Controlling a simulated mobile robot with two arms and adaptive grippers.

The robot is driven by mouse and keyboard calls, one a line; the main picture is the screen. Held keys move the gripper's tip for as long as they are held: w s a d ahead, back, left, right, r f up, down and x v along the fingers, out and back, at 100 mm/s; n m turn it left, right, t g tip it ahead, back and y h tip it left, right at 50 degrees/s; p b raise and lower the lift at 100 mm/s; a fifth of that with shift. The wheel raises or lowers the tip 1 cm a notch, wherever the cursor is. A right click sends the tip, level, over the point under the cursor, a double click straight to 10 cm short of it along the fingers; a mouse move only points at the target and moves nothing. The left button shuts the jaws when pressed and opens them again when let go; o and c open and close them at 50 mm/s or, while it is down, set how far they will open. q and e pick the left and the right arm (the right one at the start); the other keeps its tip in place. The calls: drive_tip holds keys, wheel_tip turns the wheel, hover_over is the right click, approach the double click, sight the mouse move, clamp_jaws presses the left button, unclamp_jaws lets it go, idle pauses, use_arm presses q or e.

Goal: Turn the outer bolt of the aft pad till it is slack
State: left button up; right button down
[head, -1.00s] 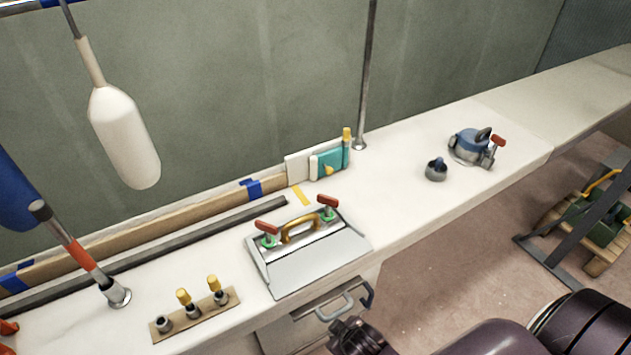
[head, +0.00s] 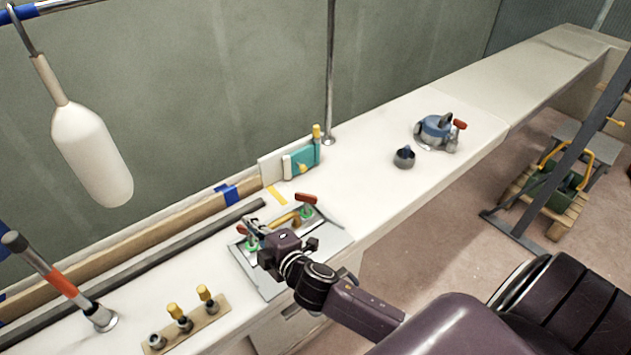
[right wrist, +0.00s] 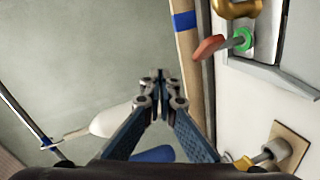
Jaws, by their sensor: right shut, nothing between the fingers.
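A grey plate (head: 333,242) lies on the white bench with a gold handle (head: 284,219). It carries two red-handled fittings on green rings, one on the right (head: 307,200) and one on the left (head: 251,247). A tan strip (head: 209,325) nearby holds several metal bolts or posts, two with yellow tops. No label shows which part is the aft pad or its outer bolt. My right gripper (head: 254,230) is over the plate, by the left fitting. In the right wrist view its fingertips (right wrist: 160,76) are together and empty, left of a red handle (right wrist: 209,46). My left gripper is out of view.
A white fender (head: 91,155) hangs at left. An orange-banded post (head: 62,283) and a thin pole (head: 331,75) rise from the bench. A blue-topped fitting (head: 436,128) and a small dark cup (head: 404,157) stand farther right. Bench between cup and plate is clear.

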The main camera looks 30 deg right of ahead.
drive_tip(key=w+a+r+n+t+y, duration=0.1)
drive_tip(key=w+a+r+n+y, duration=0.15)
drive_tip(key=a+r+n, duration=0.2)
drive_tip(key=w+a+r+n+y, duration=0.1)
drive_tip(key=a+r+n+y, duration=0.25)
drive_tip(key=r+n, duration=0.25)
drive_tip(key=a+r+n+g+y, duration=0.1)
drive_tip(key=a+n+y, duration=0.25)
drive_tip(key=n, duration=0.25)
drive_tip(key=n+g+h+p, duration=0.2)
drive_tip(key=n+g+h, duration=1.05)
drive_tip(key=n, duration=1.05)
approach(306, 203)
drive_tip(key=s+r, duration=0.4)
drive_tip(key=b+x, duration=0.8)
drive_tip(key=x, duration=0.1)
drive_tip(key=shift+d+f+y, duration=0.15)
drive_tip(key=shift+f+y, duration=0.15)
